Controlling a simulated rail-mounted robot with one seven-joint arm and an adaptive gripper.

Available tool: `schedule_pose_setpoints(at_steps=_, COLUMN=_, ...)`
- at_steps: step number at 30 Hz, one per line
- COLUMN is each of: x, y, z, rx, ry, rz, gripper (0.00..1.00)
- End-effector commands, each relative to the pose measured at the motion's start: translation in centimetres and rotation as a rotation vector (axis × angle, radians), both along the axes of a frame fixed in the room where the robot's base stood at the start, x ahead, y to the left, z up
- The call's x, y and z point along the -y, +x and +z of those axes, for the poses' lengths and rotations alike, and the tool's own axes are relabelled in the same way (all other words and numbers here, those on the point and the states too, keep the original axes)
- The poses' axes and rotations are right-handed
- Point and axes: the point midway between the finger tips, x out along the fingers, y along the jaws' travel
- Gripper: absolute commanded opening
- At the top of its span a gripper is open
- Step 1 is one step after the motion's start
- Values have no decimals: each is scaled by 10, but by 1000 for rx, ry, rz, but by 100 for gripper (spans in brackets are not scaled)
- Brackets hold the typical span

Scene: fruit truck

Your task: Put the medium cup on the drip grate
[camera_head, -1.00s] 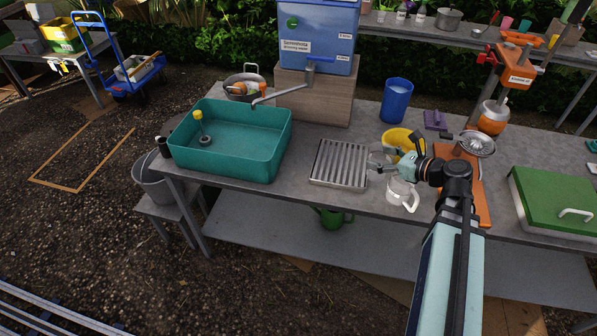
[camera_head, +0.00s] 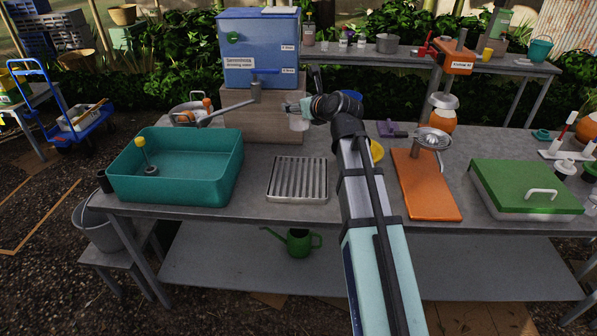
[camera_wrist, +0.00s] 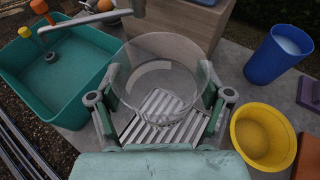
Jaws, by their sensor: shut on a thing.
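The medium cup appears as a clear, empty vessel (camera_wrist: 165,75) in the wrist view. My gripper (camera_wrist: 165,95) is shut on it, one finger on each side. In the head view the cup (camera_head: 299,123) hangs from my gripper (camera_head: 296,108), in front of the wooden block and above the table. The metal drip grate (camera_head: 297,180) lies on the table. In the wrist view the grate (camera_wrist: 160,133) shows through and below the cup, which is apart from it. How upright the cup stands is hard to tell.
A teal basin (camera_head: 175,182) stands left of the grate. A metal spout (camera_head: 226,113) reaches out left of the cup. A blue cup (camera_wrist: 278,55) and yellow bowl (camera_wrist: 262,135) stand right. An orange board (camera_head: 425,183) lies right of my arm. Bare table lies around the grate.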

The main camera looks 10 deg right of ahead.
Motion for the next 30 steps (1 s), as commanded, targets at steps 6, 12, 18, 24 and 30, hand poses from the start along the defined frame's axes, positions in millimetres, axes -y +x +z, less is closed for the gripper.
schedule_pose_setpoints(at_steps=6, x=0, y=-2, z=-48, rx=-7, ry=2, rz=0, gripper=54)
schedule_pose_setpoints(at_steps=12, x=0, y=-2, z=-96, rx=-6, ry=0, rz=0, gripper=54)
schedule_pose_setpoints(at_steps=18, x=0, y=-1, z=-136, rx=-4, ry=1, rz=0, gripper=54)
schedule_pose_setpoints(at_steps=24, x=0, y=-1, z=-153, rx=-2, ry=0, rz=0, gripper=54)
schedule_pose_setpoints(at_steps=30, x=0, y=-1, z=-168, rx=-4, ry=1, rz=0, gripper=54)
